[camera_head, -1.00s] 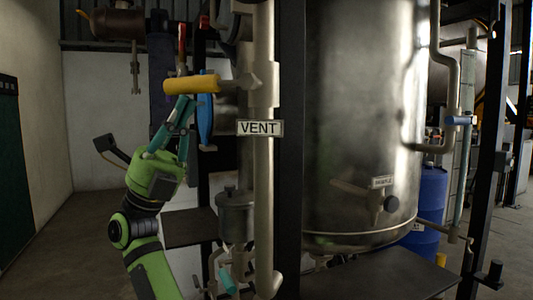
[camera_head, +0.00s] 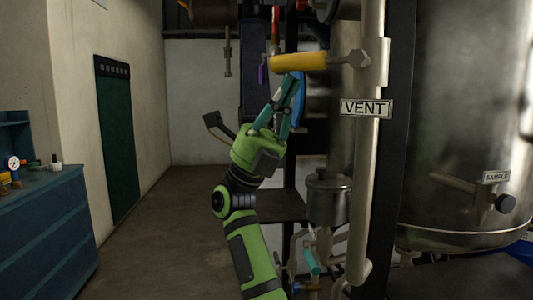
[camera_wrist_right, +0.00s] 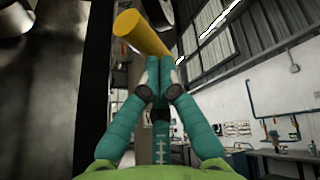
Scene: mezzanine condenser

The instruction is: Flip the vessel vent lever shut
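The vent lever is a thick yellow handle (camera_head: 299,61). It sticks out level to the left from a pale vertical pipe (camera_head: 370,150), just above the VENT sign (camera_head: 366,108). My right gripper (camera_head: 294,78) points up from below, with its teal fingertips close under the middle of the handle. In the right wrist view the fingers (camera_wrist_right: 160,72) lean together into a narrow tip, with the yellow handle (camera_wrist_right: 143,34) just beyond and not seen between them. Whether the tips touch the handle I cannot tell. My left gripper is not in view.
A large steel vessel (camera_head: 455,110) and a dark post (camera_head: 396,160) stand right of the pipe. A small steel pot (camera_head: 328,198) is near my right forearm. A blue bench (camera_head: 40,225) is at the far left. Open floor (camera_head: 150,230) lies between the bench and my arm.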

